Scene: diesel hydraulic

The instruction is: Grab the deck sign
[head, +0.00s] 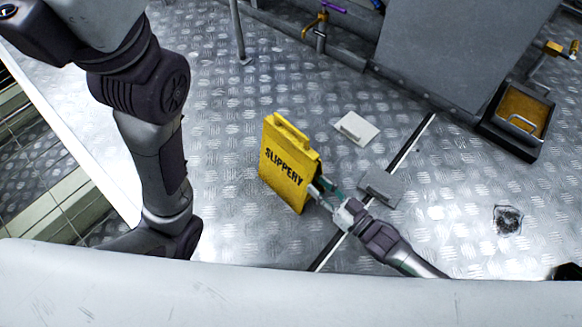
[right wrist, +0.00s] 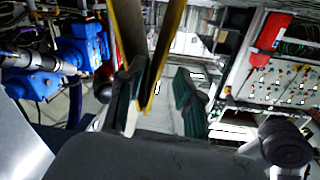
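The yellow deck sign (head: 283,168), lettered "SLIPPERY", stands folded on the metal deck near the middle of the head view, with a handle at its top. My right gripper (head: 322,190) is at its right edge. In the right wrist view, the fingers of my right gripper (right wrist: 158,100) are apart. The sign's two yellow panels (right wrist: 168,42) come down by the left finger, and a clear gap shows between the sign and the right finger. Whether the left finger sits between the panels is hard to tell. My left arm shows in the head view, but its gripper is out of sight.
A pale flat plate (head: 356,128) and a grey plate (head: 381,187) lie on the deck right of the sign. A dark strip crosses the deck there. A tray with orange-brown contents (head: 522,110) stands at the right, by a grey cabinet (head: 455,50). Deck left of the sign is clear.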

